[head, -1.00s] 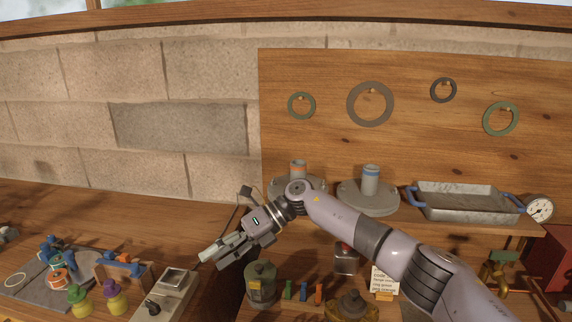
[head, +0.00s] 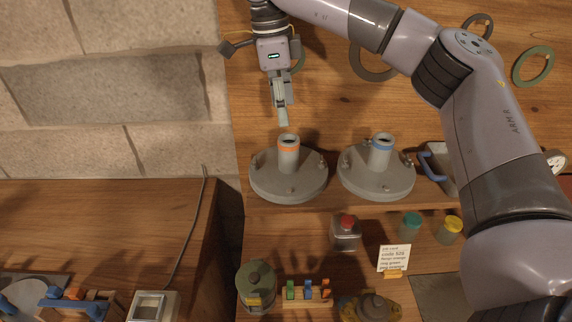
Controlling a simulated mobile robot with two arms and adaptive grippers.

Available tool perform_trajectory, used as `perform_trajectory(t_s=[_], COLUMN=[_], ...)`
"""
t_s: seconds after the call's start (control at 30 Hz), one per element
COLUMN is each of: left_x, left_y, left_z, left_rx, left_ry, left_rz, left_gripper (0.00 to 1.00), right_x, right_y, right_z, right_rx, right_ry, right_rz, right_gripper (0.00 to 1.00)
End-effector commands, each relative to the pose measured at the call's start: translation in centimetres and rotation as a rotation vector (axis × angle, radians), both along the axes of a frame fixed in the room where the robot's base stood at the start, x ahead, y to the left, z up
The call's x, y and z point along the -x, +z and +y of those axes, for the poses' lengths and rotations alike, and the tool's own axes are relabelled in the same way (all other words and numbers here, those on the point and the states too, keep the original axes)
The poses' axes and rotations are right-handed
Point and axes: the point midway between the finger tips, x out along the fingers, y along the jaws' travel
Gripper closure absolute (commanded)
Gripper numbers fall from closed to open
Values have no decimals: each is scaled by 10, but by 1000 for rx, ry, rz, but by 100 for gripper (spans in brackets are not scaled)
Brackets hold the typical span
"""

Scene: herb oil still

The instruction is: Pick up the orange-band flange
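The orange-band flange (head: 288,178) is a grey round disc with an upright neck ringed in orange. It stands on the upper wooden shelf, left of the blue-band flange (head: 376,178), a similar disc with a blue ring. My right gripper (head: 282,122) points down just above the orange-band neck, apart from it as far as I can see. Its fingers show nearly edge-on, so their opening is unclear, and I see nothing held in them. My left gripper is not in view.
A metal tray with a blue handle (head: 432,165) stands right of the flanges, partly behind my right arm. Ring gaskets (head: 533,65) hang on the back board. The lower shelf holds a green canister (head: 257,286), a red-capped container (head: 345,233), jars and a note card (head: 394,257).

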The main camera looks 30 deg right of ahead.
Motion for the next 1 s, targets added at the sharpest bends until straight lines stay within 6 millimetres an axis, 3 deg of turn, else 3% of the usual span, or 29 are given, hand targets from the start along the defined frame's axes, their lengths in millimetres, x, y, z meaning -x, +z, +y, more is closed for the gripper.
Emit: perform_trajectory(t_s=[0.33,0.53,0.77,1.0], left_x=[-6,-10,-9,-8], left_y=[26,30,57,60], left_z=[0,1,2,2], left_rx=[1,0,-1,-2], left_ry=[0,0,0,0], left_rz=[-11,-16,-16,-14], left_gripper=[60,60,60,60], right_x=[4,5,14,13], right_y=[-64,-78,-105,-128], right_z=[-7,-8,-11,-12], right_rx=[-2,-3,-2,-4], right_ry=[-1,-1,-1,-1], right_rz=[1,-1,4,-2], right_gripper=[40,40,40,40])
